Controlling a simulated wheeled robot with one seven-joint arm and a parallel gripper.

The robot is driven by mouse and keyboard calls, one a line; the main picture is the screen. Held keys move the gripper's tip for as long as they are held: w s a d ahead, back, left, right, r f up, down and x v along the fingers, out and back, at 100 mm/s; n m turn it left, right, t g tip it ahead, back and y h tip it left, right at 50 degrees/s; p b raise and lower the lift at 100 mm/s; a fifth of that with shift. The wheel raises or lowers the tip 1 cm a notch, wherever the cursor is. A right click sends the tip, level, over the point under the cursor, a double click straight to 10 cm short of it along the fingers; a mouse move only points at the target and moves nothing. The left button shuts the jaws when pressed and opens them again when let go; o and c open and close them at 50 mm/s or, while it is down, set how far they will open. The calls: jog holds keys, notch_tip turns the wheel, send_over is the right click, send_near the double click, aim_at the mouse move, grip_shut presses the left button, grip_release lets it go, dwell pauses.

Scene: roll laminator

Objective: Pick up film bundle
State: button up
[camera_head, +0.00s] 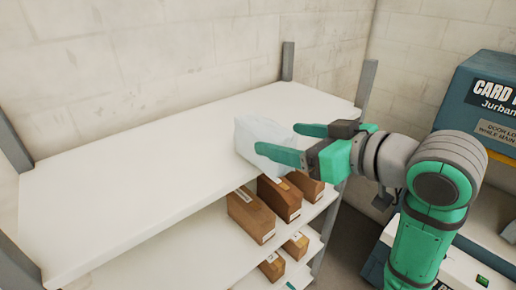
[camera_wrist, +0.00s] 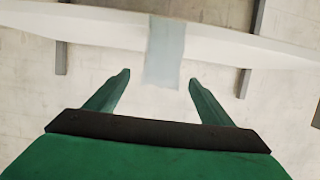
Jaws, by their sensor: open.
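The film bundle (camera_head: 258,131) is a pale, translucent, bluish-white packet standing near the right end of the white top shelf. In the wrist view it is a narrow grey-blue strip (camera_wrist: 165,50) over the shelf edge. My gripper (camera_head: 277,139) comes in from the right with two green fingers, open. In the wrist view, the fingertips (camera_wrist: 160,77) lie to either side of the bundle's near end, with a visible gap on each side. How deep the bundle reaches between the fingers is hard to tell. The near finger hides part of its lower side in the head view.
The top shelf (camera_head: 130,195) is bare to the left of the bundle. Grey posts (camera_head: 288,61) rise at the shelf corners. Several brown boxes (camera_head: 252,215) fill the lower shelves. A teal machine (camera_head: 488,100) stands at the right.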

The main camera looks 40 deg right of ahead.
jog(key=shift+x, duration=3.7)
jog(key=c, duration=1.2)
jog(key=shift+r, duration=0.25)
